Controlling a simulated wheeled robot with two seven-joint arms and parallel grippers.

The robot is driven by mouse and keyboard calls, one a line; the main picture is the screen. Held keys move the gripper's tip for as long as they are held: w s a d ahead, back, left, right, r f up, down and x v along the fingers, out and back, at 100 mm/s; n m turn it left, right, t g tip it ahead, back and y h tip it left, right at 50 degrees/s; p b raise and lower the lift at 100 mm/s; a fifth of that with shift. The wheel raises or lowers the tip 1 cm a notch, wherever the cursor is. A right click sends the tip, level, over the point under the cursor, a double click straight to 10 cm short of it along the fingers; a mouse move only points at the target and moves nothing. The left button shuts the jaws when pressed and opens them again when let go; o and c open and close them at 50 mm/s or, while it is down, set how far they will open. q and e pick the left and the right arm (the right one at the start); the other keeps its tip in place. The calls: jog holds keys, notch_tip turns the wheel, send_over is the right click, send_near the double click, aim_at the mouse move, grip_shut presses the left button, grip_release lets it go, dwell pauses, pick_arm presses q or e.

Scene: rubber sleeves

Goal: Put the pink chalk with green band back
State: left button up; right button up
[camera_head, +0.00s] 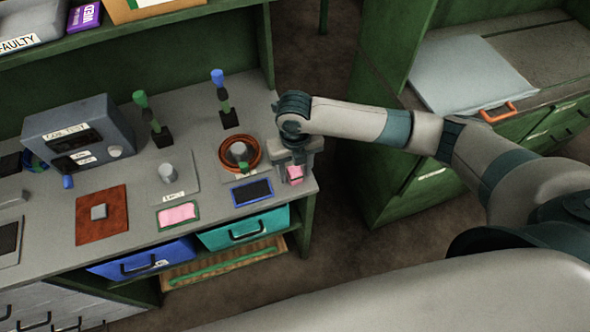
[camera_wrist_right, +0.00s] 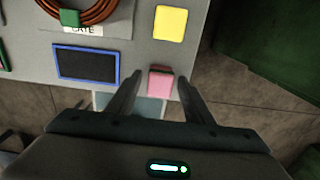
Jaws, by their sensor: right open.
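In the head view the right gripper (camera_head: 294,165) partly hides the block. A green-framed pad with a pink face (camera_head: 178,215) and a blue-framed dark pad (camera_head: 252,191) lie along the front edge. My left gripper is out of view.
A coiled brown cable (camera_head: 228,163) with a green clip lies behind the blue-framed pad. A yellow square (camera_wrist_right: 171,23) lies beyond the block. Green-topped (camera_head: 141,99) and blue-topped (camera_head: 218,77) tools stand behind. Drawers, including a teal one (camera_head: 260,222), sit below the front edge.

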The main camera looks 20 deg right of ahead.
aim_at(295, 170)
notch_tip(295, 170, up, 12)
jog(key=b, duration=0.3)
jog(key=shift+b, duration=0.3)
jog(key=shift+a, duration=0.2)
